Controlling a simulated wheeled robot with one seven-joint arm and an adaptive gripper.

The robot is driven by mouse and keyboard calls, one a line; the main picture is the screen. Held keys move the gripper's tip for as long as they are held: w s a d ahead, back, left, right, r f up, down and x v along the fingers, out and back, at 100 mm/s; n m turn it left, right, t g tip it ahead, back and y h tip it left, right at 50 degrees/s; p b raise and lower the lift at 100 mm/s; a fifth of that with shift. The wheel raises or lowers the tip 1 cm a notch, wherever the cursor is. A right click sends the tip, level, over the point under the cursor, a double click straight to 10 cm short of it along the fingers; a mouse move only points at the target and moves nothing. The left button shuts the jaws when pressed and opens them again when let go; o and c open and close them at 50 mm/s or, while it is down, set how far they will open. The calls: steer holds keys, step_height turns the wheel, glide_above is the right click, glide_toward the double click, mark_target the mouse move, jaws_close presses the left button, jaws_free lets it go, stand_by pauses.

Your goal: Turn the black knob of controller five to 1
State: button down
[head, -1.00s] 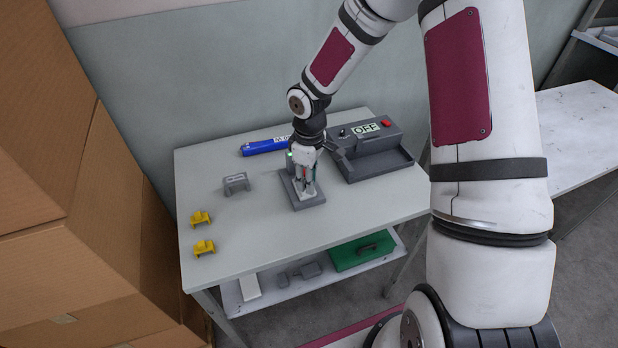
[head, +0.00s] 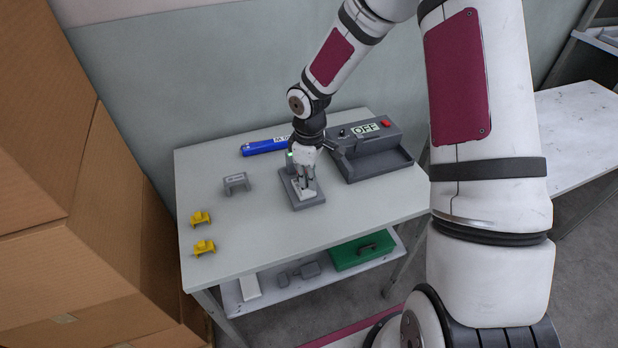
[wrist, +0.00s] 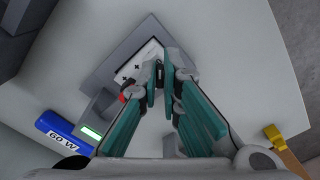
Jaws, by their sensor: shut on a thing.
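The controller is a white-faced unit (wrist: 138,66) on a grey base (head: 312,204) near the middle of the table. My gripper (head: 306,188) points down onto it. In the wrist view, the teal fingers of my gripper (wrist: 160,80) are closed around a small black knob (wrist: 157,77) on the white face. The fingers hide most of the knob, and its setting cannot be read. A red part (wrist: 127,93) shows beside the fingers. No controller number is readable.
A blue box marked 60 W (wrist: 65,132) lies behind. A grey test unit (head: 374,146) with an OFF display and a red button stands at the right. A grey bracket (head: 236,183) and two yellow parts (head: 203,218) (head: 204,247) are at the left. The table's front is clear.

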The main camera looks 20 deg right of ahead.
steer(key=shift+n, duration=0.3)
steer(key=n+p, duration=0.1)
steer(key=n, duration=0.2)
steer(key=shift+w, duration=0.1)
steer(key=shift+w+n, duration=0.1)
steer(key=shift+n, duration=2.1)
steer(key=c, duration=1.8)
jaws_free()
steer(key=shift+o, duration=0.2)
steer(key=shift+r, duration=4.05)
